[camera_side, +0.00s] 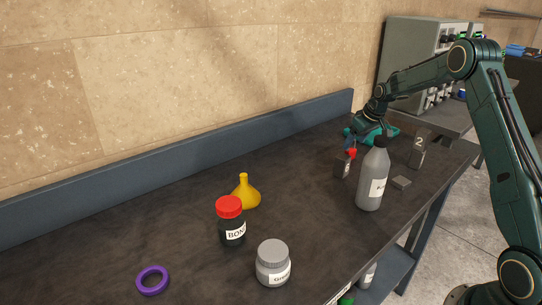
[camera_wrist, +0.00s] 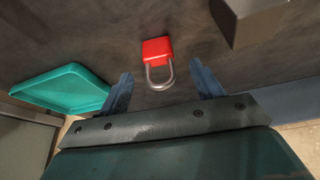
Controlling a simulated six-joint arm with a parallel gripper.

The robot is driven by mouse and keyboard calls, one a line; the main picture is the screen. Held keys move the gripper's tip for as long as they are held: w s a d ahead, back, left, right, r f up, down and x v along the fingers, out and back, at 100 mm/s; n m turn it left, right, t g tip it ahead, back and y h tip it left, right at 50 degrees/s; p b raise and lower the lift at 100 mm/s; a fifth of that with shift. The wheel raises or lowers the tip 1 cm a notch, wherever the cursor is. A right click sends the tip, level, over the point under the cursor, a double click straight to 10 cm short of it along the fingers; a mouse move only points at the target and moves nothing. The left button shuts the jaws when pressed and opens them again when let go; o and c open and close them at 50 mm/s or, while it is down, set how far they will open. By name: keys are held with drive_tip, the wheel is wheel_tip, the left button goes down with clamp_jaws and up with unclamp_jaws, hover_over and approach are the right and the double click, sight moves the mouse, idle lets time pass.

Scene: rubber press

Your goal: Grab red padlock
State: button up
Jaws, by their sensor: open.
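The red padlock (camera_wrist: 156,49) lies on the dark tabletop in the wrist view, with its silver shackle (camera_wrist: 160,78) pointing toward my gripper. My gripper (camera_wrist: 163,84) is open and empty, its two blue fingers apart on either side of the shackle's end. The red body is beyond the fingertips. In the side view a small red patch (camera_side: 351,153), apparently the padlock, shows at the far end of the bench, by my gripper (camera_side: 350,143) and partly hidden behind a grey block.
A teal tray (camera_wrist: 62,88) lies left of the padlock in the wrist view; a grey block (camera_wrist: 247,20) stands to its right. In the side view a grey bottle (camera_side: 372,181) stands close by. A yellow flask (camera_side: 246,194), jars and a purple ring (camera_side: 152,281) are nearer the front.

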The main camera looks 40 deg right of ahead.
sight(350, 149)
drive_tip(key=shift+f, duration=0.1)
drive_tip(key=shift+x, duration=2.55)
drive_tip(key=c, duration=1.1)
